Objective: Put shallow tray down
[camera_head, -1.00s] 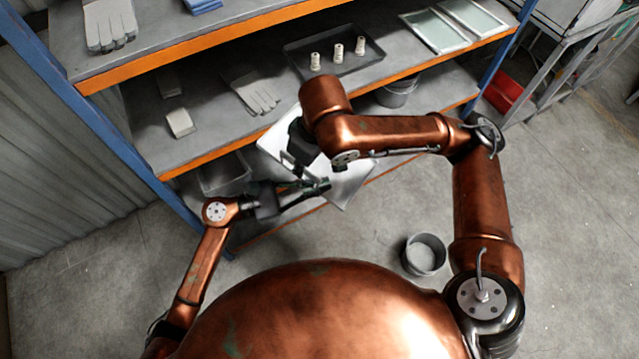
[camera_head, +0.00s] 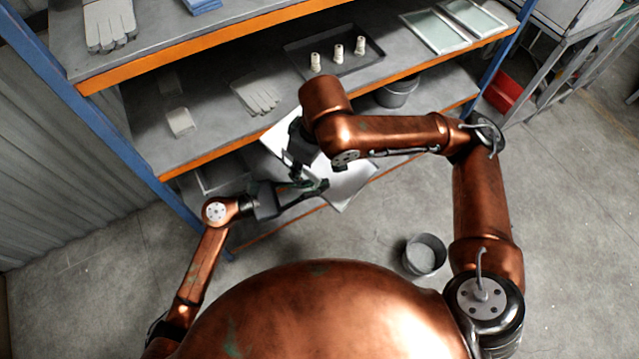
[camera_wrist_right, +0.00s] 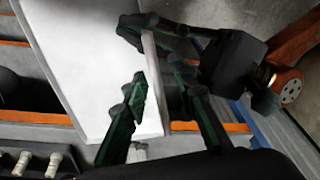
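The shallow tray (camera_head: 349,181) is pale and lies tilted in the picture at the front of the lower shelves, partly hidden under my right arm. It also fills much of the right wrist view (camera_wrist_right: 85,60). My left gripper (camera_head: 310,186) reaches over its near left edge with fingers spread; it also shows in the right wrist view. My right gripper (camera_wrist_right: 160,77) has its green fingers apart, one on each side of the tray's rim. I cannot tell whether they touch it. In the head view the right gripper is mostly hidden. What supports the tray is hidden.
A dark tray (camera_head: 371,66) with three white fittings (camera_head: 338,53) stands on the shelf above. Gloves (camera_head: 255,94) and a grey bucket (camera_head: 397,92) stand nearby. Another bucket (camera_head: 424,255) stands on the floor. The blue upright (camera_head: 110,140) is left of my left arm.

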